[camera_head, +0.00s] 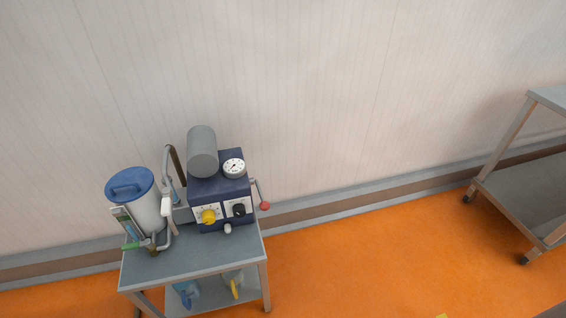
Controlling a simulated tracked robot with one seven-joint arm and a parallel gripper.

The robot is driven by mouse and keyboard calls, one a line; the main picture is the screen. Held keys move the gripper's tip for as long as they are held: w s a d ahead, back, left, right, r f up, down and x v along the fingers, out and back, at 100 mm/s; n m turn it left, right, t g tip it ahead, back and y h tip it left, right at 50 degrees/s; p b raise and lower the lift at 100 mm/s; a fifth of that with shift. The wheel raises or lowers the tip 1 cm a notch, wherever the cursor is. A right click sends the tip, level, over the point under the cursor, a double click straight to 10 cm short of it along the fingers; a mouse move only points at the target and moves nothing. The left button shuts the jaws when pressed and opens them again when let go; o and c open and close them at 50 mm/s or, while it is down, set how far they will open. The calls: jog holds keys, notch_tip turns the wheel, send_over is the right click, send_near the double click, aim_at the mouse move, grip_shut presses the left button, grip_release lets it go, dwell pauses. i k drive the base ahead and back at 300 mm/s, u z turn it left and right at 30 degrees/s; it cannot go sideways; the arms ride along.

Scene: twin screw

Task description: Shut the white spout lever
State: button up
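A small white lever-like piece (167,207) shows beside the bent grey pipe (168,170), between the white tank and the dark blue machine. I take it for the white spout lever, but it is too small to tell whether it is open or shut. The white tank (149,211) has a blue lid (131,185) and stands at the left on a grey metal table (190,262). A green handle (131,246) sits low at the tank's front, near a brownish fitting. My gripper is not in view.
The dark blue machine (220,187) carries a grey cylinder, a gauge, a yellow knob (209,216), a black knob and a red-tipped side lever (265,206). Jugs sit on the lower shelf. A metal cart (524,190) stands at right. Orange floor (390,250) between is mostly clear.

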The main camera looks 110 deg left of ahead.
aim_at(167, 192)
jog(key=z, duration=0.4)
jog(key=i, duration=0.1)
jog(key=u, duration=2.75)
jog(key=i, duration=0.2)
jog(key=u, duration=2.05)
jog(key=i, duration=0.6)
jog(key=z, duration=0.15)
jog(key=k, duration=0.6)
jog(key=u, duration=0.15)
